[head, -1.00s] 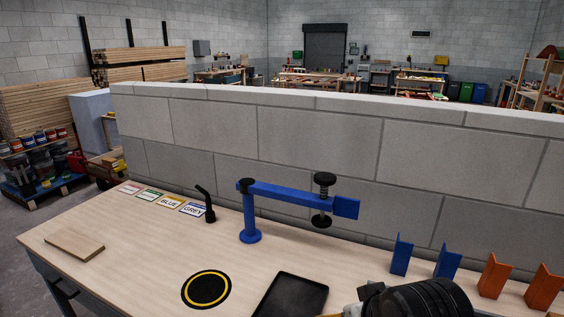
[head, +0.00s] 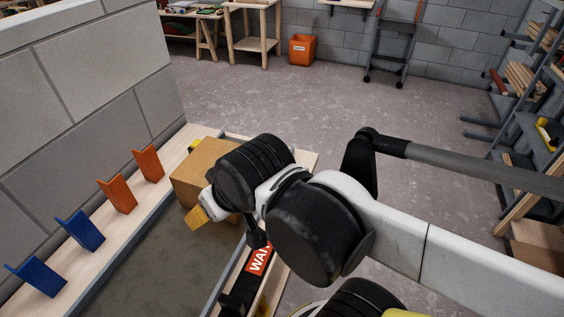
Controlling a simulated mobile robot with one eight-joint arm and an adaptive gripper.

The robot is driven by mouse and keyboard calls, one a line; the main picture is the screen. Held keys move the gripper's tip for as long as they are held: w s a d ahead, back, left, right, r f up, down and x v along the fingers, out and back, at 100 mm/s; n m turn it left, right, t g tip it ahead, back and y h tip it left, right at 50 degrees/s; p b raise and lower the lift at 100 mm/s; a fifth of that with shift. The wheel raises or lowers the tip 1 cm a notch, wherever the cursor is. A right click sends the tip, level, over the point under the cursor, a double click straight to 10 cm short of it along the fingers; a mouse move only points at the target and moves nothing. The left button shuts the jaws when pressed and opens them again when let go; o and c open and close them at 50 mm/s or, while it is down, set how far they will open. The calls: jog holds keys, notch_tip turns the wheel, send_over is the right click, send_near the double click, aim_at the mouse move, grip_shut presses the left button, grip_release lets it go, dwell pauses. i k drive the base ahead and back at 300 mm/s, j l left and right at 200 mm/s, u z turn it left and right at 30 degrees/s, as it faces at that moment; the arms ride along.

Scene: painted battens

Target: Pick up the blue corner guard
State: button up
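Two blue corner guards stand in the row at the left of the head view. The nearer blue corner guard (head: 35,275) is at the lower left, and the other blue corner guard (head: 81,230) is just behind it. Both look like upright angled plates, apart from each other.
Two orange corner guards (head: 118,194) continue the row beyond the blue ones. A cardboard box (head: 192,170) stands behind my wrist. A red warning label (head: 259,257) shows beside my arm. A block wall (head: 90,90) rises behind the guards. Open floor lies to the right.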

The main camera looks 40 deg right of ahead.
aim_at(34, 273)
jog(key=z, duration=0.45)
jog(key=u, duration=1.55)
jog(key=z, duration=1.55)
jog(key=u, duration=1.55)
jog(key=l+z, duration=0.1)
